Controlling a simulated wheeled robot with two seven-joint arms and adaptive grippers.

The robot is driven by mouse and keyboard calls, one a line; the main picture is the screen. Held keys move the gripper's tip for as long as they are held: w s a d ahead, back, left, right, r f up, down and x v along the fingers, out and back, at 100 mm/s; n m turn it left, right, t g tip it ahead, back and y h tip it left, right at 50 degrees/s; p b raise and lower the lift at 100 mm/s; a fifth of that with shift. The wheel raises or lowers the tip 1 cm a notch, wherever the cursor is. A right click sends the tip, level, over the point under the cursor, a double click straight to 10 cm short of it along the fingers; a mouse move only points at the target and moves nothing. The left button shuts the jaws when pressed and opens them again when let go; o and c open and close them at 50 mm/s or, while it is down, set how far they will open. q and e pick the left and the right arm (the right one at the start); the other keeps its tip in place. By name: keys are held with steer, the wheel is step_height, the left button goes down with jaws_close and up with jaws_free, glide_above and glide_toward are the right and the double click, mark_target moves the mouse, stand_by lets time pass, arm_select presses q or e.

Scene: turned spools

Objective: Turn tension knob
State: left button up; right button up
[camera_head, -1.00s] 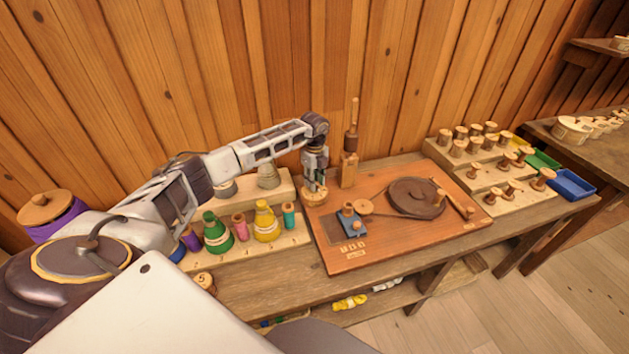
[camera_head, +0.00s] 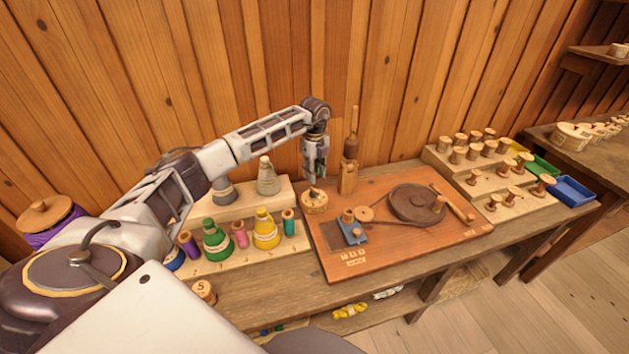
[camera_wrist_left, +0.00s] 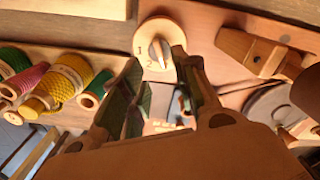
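The tension knob (camera_head: 314,203) is a round, light wood disc at the back left corner of the reddish-brown board (camera_head: 375,262). In the left wrist view the knob (camera_wrist_left: 147,36) shows the marks 1 and 2. Its raised bar points down the picture, with its lower end just right of the 2. My left gripper (camera_head: 314,181) hangs pointing down just above the knob, apart from it in the head view. In the wrist view its two fingers (camera_wrist_left: 157,62) are spread with nothing held between them. My right gripper is in neither view.
A wooden post (camera_head: 349,165) stands close right of the gripper. A dark wheel (camera_head: 414,204) and a blue block (camera_head: 352,235) sit on the board. A rack (camera_head: 245,250) of coloured thread cones and spools is at left. Stepped racks of spools (camera_head: 490,170) stand at right.

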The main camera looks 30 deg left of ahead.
arm_select(q)
steer(key=shift+r, duration=2.45)
steer(key=shift+f, duration=0.1)
